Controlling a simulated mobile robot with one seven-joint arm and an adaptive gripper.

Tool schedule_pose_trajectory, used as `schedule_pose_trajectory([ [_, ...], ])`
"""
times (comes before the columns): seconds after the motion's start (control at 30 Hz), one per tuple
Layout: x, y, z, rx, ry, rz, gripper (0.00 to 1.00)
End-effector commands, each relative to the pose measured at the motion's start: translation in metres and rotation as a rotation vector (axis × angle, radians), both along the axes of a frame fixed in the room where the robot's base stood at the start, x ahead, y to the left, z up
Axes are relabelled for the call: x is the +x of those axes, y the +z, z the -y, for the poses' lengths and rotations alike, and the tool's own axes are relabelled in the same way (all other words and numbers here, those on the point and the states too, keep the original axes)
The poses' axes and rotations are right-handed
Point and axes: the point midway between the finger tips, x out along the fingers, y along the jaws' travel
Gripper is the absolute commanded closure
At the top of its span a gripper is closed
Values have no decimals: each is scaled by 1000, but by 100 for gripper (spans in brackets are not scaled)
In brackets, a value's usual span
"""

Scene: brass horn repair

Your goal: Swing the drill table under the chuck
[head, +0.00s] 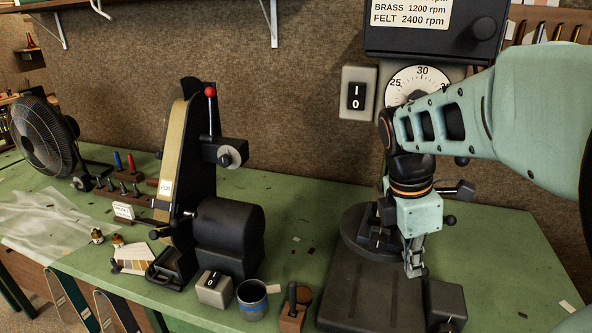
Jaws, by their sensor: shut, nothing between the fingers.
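The drill press stands at the right of the green bench, with its dark head (432,45) at the top and a white numbered dial (418,84) below it. The round dark drill table (354,227) sits low, above the rectangular base (358,298). My gripper (416,272) points down in front of the table's right part, shut and empty. I cannot tell whether it touches the table. My arm covers the middle of the press, so the chuck and most of the column are hidden.
A belt sander (185,170) with a dark motor (232,235) stands left of the press. A grey mug (252,300), a switch box (214,290) and a wooden block (294,312) are near the front edge. A fan (42,135) is far left. Bench right of the press is mostly clear.

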Motion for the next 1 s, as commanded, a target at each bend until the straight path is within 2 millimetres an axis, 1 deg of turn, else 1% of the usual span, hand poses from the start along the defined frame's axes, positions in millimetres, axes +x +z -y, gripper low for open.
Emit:
schedule_pose_trajectory([
  [0.1, -2, 0, 11, 0, -3, 0, 100],
  [0.4, -3, 0, 30, -1, -3, -1, 100],
  [0.67, -4, 0, 37, -5, -6, -1, 100],
  [1.0, -5, -1, 39, -5, -10, -3, 100],
])
